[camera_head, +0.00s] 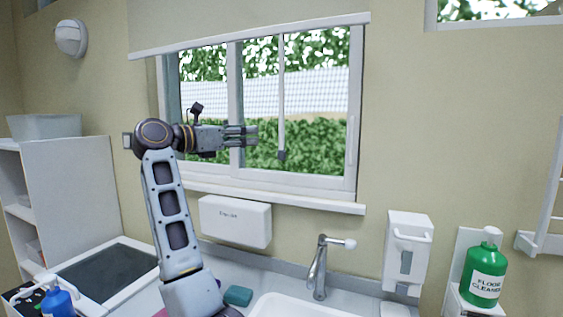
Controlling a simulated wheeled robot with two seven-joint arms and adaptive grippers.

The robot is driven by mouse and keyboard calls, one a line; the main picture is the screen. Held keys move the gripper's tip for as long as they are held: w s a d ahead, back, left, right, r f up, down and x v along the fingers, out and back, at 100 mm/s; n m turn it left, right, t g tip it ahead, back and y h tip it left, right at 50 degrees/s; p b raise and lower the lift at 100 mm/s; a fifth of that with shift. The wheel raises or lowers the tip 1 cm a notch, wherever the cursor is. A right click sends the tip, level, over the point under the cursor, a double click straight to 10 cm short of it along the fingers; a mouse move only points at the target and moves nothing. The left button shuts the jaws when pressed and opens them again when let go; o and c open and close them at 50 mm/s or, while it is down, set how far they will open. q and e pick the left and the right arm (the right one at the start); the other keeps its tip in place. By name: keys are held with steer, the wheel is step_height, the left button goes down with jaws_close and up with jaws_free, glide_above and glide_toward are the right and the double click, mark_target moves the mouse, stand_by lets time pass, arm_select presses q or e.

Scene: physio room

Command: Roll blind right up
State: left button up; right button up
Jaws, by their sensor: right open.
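The beige roller blind (240,14) hangs over the top of the window, with a pale bottom bar that slopes up slightly to the right. Below it the panes are uncovered. A thin pale pull (281,95) hangs down from the bar with a dark end piece (281,155). My right gripper (254,135) is in front of the window, left of the pull and a little above its dark end. Its fingers point right and are open, with nothing between them. They appear apart from the pull. My left gripper is not in view.
A white dispenser (235,221) is on the wall under the window sill (290,200). A tap (319,268) stands at the sink below. A soap dispenser (407,250) and a green bottle (484,272) are at the right. A white shelf unit (75,190) stands at the left.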

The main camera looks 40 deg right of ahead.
mark_target(282, 153)
arm_select(q)
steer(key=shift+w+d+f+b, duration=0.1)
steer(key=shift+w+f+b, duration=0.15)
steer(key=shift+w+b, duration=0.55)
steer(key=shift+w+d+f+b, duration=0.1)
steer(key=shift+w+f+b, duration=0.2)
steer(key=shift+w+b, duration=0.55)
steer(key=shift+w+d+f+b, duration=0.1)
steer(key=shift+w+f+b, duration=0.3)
steer(key=shift+b, duration=0.65)
arm_select(e)
steer(key=shift+f, duration=2.95)
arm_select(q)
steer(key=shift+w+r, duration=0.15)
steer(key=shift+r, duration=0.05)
arm_select(e)
steer(key=shift+d, duration=0.15)
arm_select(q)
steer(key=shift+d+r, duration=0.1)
arm_select(e)
steer(key=shift+d, duration=6.75)
steer(key=shift+c, duration=0.4)
jaws_close()
